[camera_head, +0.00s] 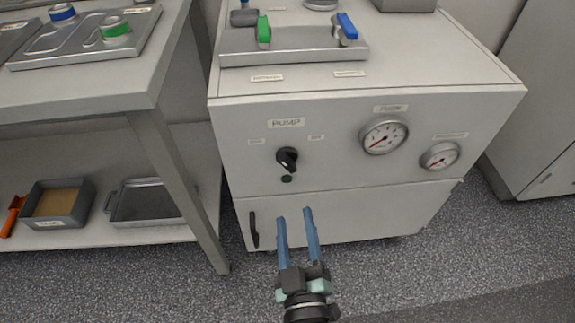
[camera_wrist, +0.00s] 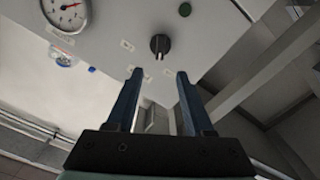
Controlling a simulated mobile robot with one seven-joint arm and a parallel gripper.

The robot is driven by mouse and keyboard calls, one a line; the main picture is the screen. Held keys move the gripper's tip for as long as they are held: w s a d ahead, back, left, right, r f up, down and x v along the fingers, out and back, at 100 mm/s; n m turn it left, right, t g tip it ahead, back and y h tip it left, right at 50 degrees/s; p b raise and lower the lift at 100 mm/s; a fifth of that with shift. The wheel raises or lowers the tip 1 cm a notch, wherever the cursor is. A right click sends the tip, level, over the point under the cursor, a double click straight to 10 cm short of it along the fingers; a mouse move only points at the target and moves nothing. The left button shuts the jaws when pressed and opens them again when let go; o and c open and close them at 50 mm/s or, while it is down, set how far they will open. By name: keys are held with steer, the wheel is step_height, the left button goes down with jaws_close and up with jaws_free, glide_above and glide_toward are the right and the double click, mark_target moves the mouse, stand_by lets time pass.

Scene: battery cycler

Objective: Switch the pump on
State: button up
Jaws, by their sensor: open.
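The pump switch (camera_head: 287,159) is a black rotary knob on the cabinet's front panel, under the label PUMP (camera_head: 286,123). Small labels sit to its left and right, and a dark green round lamp (camera_head: 287,179) is just below it. In the wrist view the knob (camera_wrist: 159,45) is ahead, beyond the fingertips, and the lamp (camera_wrist: 185,9) is at the top. My gripper (camera_head: 295,214) has two blue fingers, open and empty. In the head view it appears below the knob, in front of the lower door. It also shows in the wrist view (camera_wrist: 159,74), apart from the knob.
Two round gauges (camera_head: 384,136) (camera_head: 440,156) are right of the knob. A black door handle (camera_head: 253,229) is left of my gripper. Green and blue lever valves (camera_head: 263,32) (camera_head: 347,27) sit on top. A table leg (camera_head: 178,185) stands left of the cabinet. Floor in front is clear.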

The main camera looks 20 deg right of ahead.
mark_target(288, 167)
steer(key=b+x, duration=0.3)
steer(key=x, duration=0.9)
steer(key=shift+w+d+f, duration=0.1)
steer(key=shift+w, duration=0.2)
jaws_close()
